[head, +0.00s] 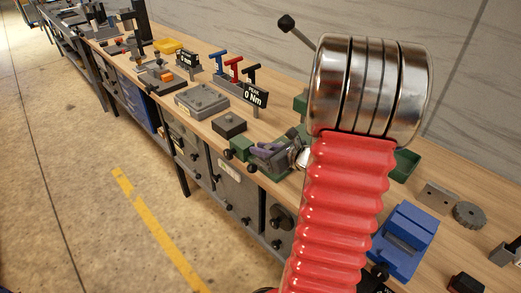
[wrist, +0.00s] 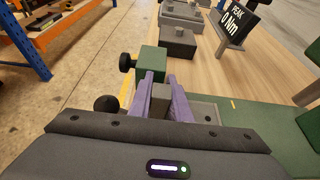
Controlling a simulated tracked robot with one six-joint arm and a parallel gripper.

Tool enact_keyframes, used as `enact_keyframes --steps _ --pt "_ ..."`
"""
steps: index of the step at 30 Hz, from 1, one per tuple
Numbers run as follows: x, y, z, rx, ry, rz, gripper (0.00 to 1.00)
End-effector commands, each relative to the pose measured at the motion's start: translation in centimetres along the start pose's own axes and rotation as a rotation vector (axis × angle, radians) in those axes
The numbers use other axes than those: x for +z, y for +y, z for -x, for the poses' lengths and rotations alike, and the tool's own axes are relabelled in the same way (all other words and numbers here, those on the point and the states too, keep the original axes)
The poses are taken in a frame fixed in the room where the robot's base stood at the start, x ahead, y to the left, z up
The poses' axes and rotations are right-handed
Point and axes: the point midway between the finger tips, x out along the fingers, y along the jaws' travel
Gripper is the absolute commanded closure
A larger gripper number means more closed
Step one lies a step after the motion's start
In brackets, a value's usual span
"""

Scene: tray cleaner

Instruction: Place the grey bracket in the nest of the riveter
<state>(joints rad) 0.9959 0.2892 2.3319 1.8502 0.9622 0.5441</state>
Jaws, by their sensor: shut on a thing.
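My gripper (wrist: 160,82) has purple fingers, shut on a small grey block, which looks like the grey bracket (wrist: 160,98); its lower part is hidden. In the head view my gripper (head: 268,151) is low over the bench's front edge, and the bracket cannot be made out. A green machine, apparently the riveter, shows as a green block with black knobs (head: 240,146) just left of my gripper. In the wrist view this green block (wrist: 152,60) is just beyond the fingertips, and a green base (wrist: 262,122) lies to the right. I cannot make out the nest.
My red arm hides much of the bench's middle. A dark block (head: 229,124), a grey fixture (head: 201,100) and a "PEAK 0 Nm" display (head: 255,94) stand beyond the green block. A blue fixture (head: 405,240) and a grey gear (head: 469,214) are at the right.

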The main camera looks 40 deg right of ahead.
Motion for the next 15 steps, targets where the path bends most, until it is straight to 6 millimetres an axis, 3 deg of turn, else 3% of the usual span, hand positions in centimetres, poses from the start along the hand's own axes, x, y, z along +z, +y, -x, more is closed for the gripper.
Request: enact_keyframes --steps 12,13,15 --pt "-0.36 -0.03 -0.15 -0.001 -0.001 0.001 1.0" --pt "-0.38 -0.02 -0.14 -0.001 -0.001 0.001 0.82" --pt "-0.37 -0.02 -0.14 -0.001 -0.001 0.001 0.77"
